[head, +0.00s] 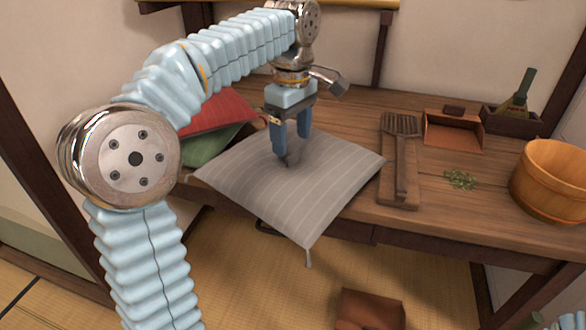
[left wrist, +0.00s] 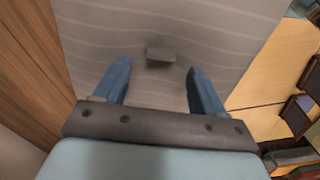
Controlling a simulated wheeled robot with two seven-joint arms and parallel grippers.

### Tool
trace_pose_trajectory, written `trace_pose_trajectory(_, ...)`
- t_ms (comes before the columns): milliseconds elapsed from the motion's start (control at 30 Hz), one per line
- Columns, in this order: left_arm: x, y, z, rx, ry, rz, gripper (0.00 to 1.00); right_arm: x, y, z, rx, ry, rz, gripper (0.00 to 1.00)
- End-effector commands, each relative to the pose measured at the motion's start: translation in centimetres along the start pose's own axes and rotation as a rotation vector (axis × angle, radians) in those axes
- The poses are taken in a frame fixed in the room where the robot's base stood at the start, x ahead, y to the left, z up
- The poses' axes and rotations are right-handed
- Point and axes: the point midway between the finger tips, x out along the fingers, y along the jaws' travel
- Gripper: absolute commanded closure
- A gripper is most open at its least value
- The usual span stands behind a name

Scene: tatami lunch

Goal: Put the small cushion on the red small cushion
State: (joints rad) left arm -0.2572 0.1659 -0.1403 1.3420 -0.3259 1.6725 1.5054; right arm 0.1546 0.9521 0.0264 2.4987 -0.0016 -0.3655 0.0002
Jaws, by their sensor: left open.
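The small cushion is a grey striped one (head: 325,190). It lies flat on the wooden table with its near corner hanging past the front edge, and it fills much of the left wrist view (left wrist: 220,35). A small grey tab (left wrist: 160,54) stands up at its middle. My left gripper (head: 291,150) is open and points down over the cushion's middle. Its two blue fingers (left wrist: 157,75) are apart with the tab between and just ahead of them, and nothing is gripped. The red small cushion (head: 218,110) lies on a green cushion (head: 212,146) at the left, partly hidden by my left arm.
On the wooden table (head: 350,115), right of the grey cushion, are a board with a slatted tool (head: 400,150), a dustpan (head: 453,130), a dark box with a brush (head: 512,115), green scraps (head: 460,179) and a wooden tub (head: 550,180). A brown box (head: 370,308) is below.

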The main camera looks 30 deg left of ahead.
Motion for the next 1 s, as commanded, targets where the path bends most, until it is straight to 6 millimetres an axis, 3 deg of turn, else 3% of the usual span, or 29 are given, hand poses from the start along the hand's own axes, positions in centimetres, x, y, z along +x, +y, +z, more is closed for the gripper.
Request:
trace_pose_trajectory(200,3.4,-0.1,0.3,0.000,0.000,-0.001,0.30,0.8,0.6,-0.1,0.004,0.004,0.004,0.57)
trace_pose_trajectory(467,3.7,-0.1,0.3,0.000,0.000,0.000,0.30,0.7,0.6,-0.2,0.004,0.005,0.004,0.57)
trace_pose_trajectory(933,3.7,-0.1,0.3,0.001,0.000,0.000,0.99,0.7,0.6,-0.2,0.004,0.005,0.004,0.57)
trace_pose_trajectory(1000,3.7,-0.1,0.3,0.001,0.000,0.001,1.00,0.7,0.6,-0.2,0.004,0.005,0.004,0.57)
